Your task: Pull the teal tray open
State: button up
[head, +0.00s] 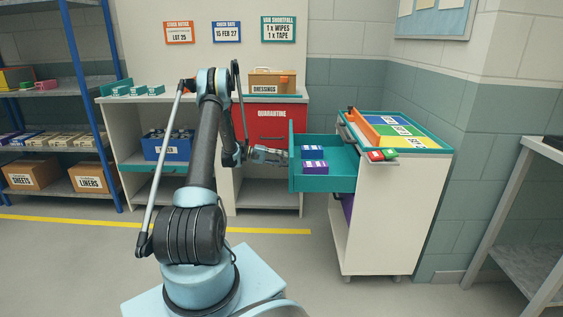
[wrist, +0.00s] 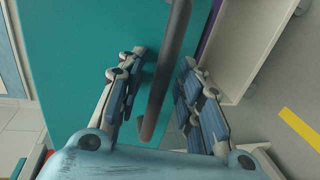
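The teal tray (head: 331,182) stands out from the left side of the white trolley (head: 385,220), its inside showing. Two blue boxes (head: 312,151) and a purple box (head: 314,167) lie in it. My gripper (head: 278,156) is at the tray's front panel (head: 291,158). In the wrist view the teal front panel (wrist: 85,60) fills the left and middle, with a grey bar handle (wrist: 168,75) across it. My gripper (wrist: 161,65) is open there, with one finger on each side of the handle and gaps showing. The handle is hidden in the head view.
The trolley top holds a coloured mat (head: 395,131) and an orange piece (head: 362,127). A cabinet (head: 268,198) with a red quarantine panel (head: 270,124) stands behind my gripper. A metal table (head: 530,185) is at right. Floor left of the trolley is clear.

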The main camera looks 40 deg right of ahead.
jog(key=v, duration=1.2)
jog(key=shift+f, duration=0.1)
